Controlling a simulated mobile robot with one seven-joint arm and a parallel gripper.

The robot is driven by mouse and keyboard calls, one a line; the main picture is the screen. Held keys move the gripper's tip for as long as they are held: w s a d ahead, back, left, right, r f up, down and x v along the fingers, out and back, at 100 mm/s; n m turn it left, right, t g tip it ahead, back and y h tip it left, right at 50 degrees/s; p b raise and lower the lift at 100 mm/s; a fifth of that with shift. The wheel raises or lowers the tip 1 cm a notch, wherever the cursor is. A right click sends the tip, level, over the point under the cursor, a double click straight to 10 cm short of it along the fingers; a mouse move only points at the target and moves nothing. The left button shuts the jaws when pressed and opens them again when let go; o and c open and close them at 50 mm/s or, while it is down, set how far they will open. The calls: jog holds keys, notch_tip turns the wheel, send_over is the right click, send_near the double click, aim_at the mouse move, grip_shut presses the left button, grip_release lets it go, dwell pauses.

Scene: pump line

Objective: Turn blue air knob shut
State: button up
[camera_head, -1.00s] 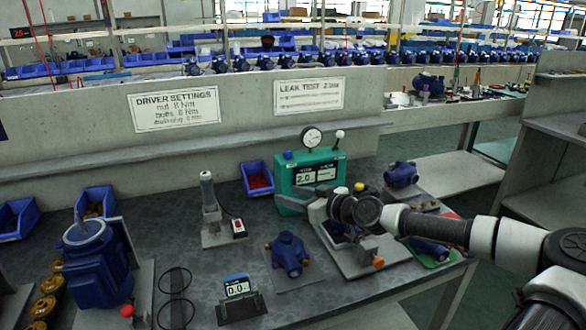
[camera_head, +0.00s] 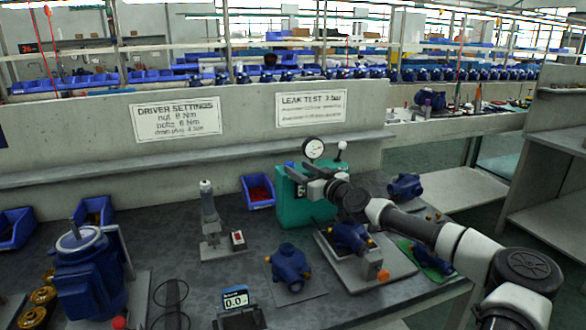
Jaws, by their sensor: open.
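The teal leak-test box (camera_head: 296,208) stands at the back of the bench. A small blue knob (camera_head: 289,164) shows at its top left, partly hidden; I take it for the blue air knob. Its turned position is too small to tell. My gripper (camera_head: 308,178) is open, just in front of the box's upper front, right of and slightly below the knob. I cannot tell whether it touches anything. My gripper and wrist hide the box's displays.
A round gauge (camera_head: 313,148) and a white-balled lever (camera_head: 342,146) rise from the box. A blue pump (camera_head: 349,236) sits in a fixture in front, below my arm. A red-filled blue bin (camera_head: 258,190) stands left of the box. Another pump (camera_head: 289,266) is nearer.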

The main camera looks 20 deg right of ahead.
aim_at(292, 164)
jog(key=shift+x, duration=2.05)
jog(key=c, duration=1)
jog(key=shift+a, duration=0.1)
jog(key=shift+c, duration=0.2)
